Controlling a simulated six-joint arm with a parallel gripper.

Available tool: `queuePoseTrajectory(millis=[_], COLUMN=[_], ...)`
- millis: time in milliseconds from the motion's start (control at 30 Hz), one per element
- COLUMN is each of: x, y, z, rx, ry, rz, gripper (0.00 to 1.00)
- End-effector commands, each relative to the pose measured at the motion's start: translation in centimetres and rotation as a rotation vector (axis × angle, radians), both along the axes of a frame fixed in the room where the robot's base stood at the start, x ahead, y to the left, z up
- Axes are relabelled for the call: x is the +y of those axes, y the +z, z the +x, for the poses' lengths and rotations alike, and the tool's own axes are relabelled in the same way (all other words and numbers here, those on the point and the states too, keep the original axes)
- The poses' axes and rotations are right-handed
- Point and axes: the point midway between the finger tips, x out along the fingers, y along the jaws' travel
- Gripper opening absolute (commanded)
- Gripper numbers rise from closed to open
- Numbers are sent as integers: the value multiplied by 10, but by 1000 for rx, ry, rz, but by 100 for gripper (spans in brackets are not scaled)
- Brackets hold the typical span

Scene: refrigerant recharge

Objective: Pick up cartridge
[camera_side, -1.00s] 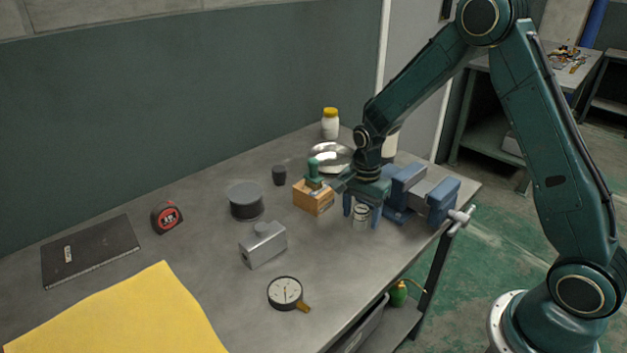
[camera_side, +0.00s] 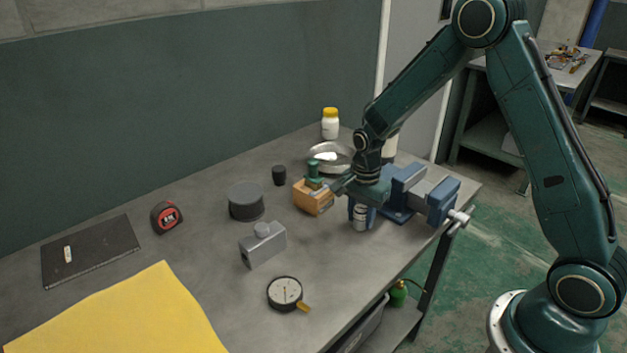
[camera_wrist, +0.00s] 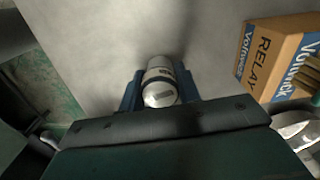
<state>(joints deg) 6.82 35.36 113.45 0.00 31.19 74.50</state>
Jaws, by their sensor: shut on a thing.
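The cartridge (camera_side: 360,217) is a small white and grey cylinder with dark print, upright on the grey bench near its right front edge. My gripper (camera_side: 361,212) points down over it, with a blue finger on each side. In the wrist view the cartridge (camera_wrist: 160,83) shows its round pale end between the two fingers (camera_wrist: 160,90). The gripper is shut on it. The cartridge's base seems to be at the bench top; I cannot tell any gap. Its upper part is hidden by the gripper in the side view.
A cardboard relay box (camera_side: 312,199) stands just left of the gripper. A blue vise (camera_side: 405,195) is close on the right. A metal bowl (camera_side: 330,152) and a yellow-capped bottle (camera_side: 330,124) are behind.

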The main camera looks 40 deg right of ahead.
Motion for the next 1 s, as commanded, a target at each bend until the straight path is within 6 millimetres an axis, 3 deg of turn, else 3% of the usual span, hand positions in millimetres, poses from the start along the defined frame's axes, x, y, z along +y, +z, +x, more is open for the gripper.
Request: queuePoseTrajectory(millis=[267, 467, 667, 1000], x=[0, 0, 0, 0], y=[3, 17, 45, 119], z=[1, 1, 1, 1], rx=[-2, -3, -6, -7], ry=[0, 0, 0, 0], rz=[-1, -1, -1, -1], gripper=[8, 8, 8, 8])
